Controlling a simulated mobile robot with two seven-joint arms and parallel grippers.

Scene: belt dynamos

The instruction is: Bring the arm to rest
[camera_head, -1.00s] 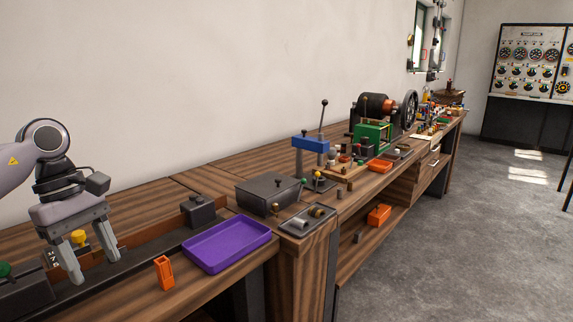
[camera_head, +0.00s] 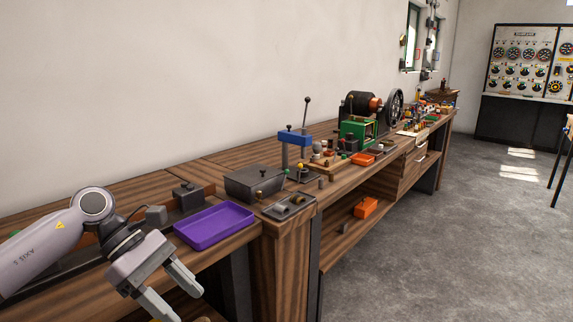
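My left arm (camera_head: 45,248) comes in from the left, with its wrist bent down. My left gripper (camera_head: 187,304) hangs in front of the bench's front edge, below and to the left of the purple tray. Its two pale fingers are apart and I see nothing held between them. The fingertips are close to the bottom edge of the view. My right gripper is not in view.
The purple tray (camera_head: 213,239) lies near the wooden bench's front edge (camera_head: 285,232). A dark box (camera_head: 254,183), a small metal tray (camera_head: 289,215) and a blue-topped press (camera_head: 292,138) stand farther right. The floor (camera_head: 440,240) right of the bench is clear.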

